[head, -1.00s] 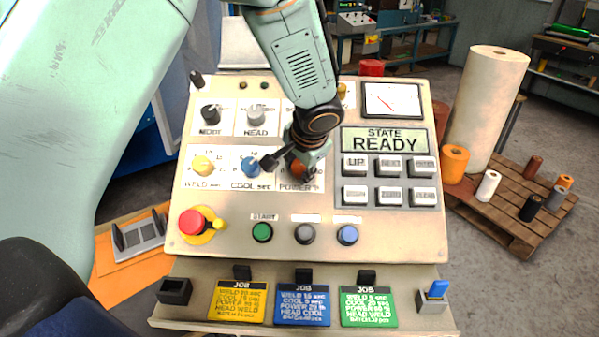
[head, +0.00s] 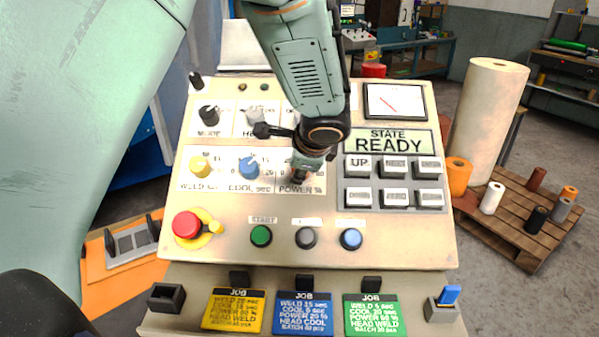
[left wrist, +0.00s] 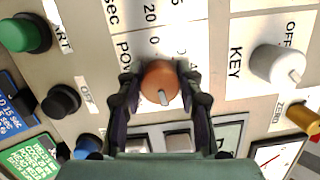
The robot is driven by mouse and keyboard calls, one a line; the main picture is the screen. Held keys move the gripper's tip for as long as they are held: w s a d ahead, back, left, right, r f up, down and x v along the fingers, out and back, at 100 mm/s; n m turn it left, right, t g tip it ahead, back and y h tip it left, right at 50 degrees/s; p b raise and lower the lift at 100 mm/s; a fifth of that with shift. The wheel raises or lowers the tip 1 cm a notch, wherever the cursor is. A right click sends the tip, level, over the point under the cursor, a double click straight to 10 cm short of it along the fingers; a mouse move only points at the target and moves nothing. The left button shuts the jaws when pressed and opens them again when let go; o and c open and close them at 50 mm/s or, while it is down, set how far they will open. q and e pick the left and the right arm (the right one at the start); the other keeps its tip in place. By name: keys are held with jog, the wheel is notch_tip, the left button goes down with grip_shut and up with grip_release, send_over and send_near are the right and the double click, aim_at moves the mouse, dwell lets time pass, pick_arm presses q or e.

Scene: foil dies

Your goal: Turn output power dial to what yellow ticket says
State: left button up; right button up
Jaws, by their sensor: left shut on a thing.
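The output power dial (left wrist: 160,84) is an orange-brown knob with a pale pointer, seen in the left wrist view above its "POWER %" label. My left gripper (left wrist: 160,88) has a finger on each side of the dial and is shut on it. In the head view my left gripper (head: 303,172) comes down over the dial and mostly hides it. The yellow ticket (head: 233,311) hangs at the lower left of the panel; its small print appears to give a power line, but the number is hard to read. My right gripper is not in view.
A yellow weld knob (head: 200,167) and blue cool knob (head: 249,167) sit left of the dial. The display (head: 388,142) reads READY.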

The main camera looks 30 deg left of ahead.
pick_arm(q)
jog(key=shift+r+m, duration=0.15)
jog(key=shift+m, duration=0.45)
jog(key=shift+w+r+b, duration=0.1)
jog(key=shift+b, duration=0.2)
jog(key=o, duration=1.2)
jog(key=shift+s, duration=0.2)
jog(key=shift+c, duration=0.2)
jog(key=shift+w, duration=0.1)
notch_tip(320, 180, up, 10)
jog(key=shift+f, duration=0.1)
